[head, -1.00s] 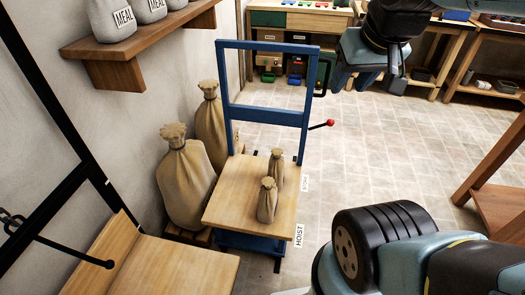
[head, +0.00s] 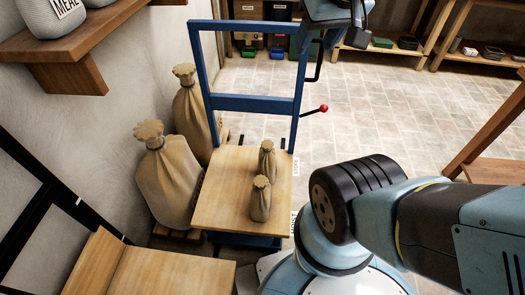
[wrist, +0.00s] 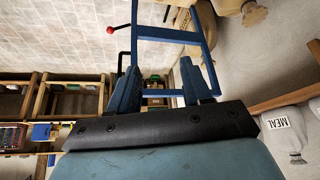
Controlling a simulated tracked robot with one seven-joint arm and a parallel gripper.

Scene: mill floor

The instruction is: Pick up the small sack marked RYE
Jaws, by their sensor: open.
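Two small tan sacks stand upright on the wooden platform (head: 219,208) of a blue-framed hoist in the head view. The nearer small sack (head: 260,202) is at the platform's right front, and the farther small sack (head: 267,161) is just behind it. No RYE marking is readable on either. My gripper (wrist: 161,68) is open and empty in the wrist view, its two blue fingers apart, with the hoist's blue frame beyond. In the head view only part of my arm's end shows at the top edge, well above and beyond the sacks.
Two big tied sacks (head: 163,180) stand left of the platform by the wall. The blue upright frame (head: 250,104) rises behind it, with a red-knobbed lever (head: 323,108) at right. A wall shelf (head: 90,35) holds MEAL sacks. Tiled floor (head: 375,110) is open beyond.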

